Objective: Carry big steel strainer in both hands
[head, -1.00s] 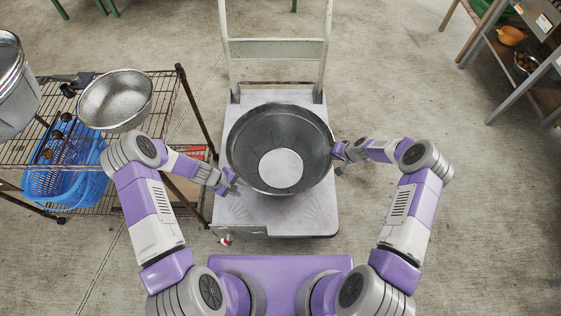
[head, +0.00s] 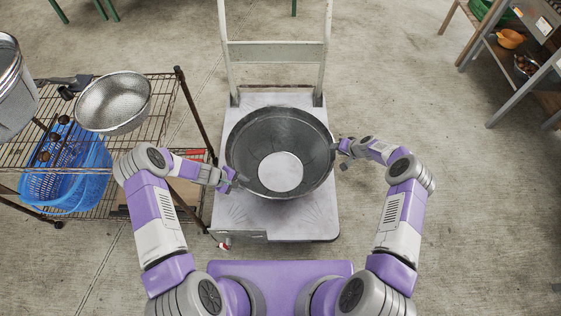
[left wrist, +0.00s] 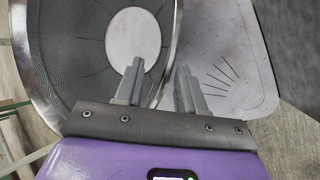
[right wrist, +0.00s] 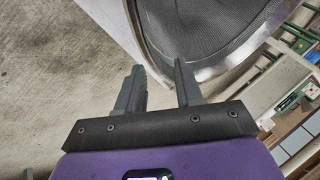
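The big steel strainer (head: 255,130) is a wide dark mesh bowl with a shiny rim and a pale round bottom. It sits upright on the flat trolley (head: 235,218). My left gripper (head: 233,180) is at its left near rim. In the left wrist view the fingers (left wrist: 158,85) are apart, one over the bowl's inside and one outside, with the rim (left wrist: 158,92) between them. My right gripper (head: 342,152) is at its right rim. In the right wrist view its fingers (right wrist: 159,80) are apart, with the rim (right wrist: 153,55) running between their tips.
A wire rack (head: 165,140) at left holds a steel colander (head: 113,100), a large pot (head: 12,95) and a blue basket (head: 65,180). The trolley's upright handle (head: 275,50) stands behind the strainer. A shelf (head: 508,72) stands far right. The floor at right is clear.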

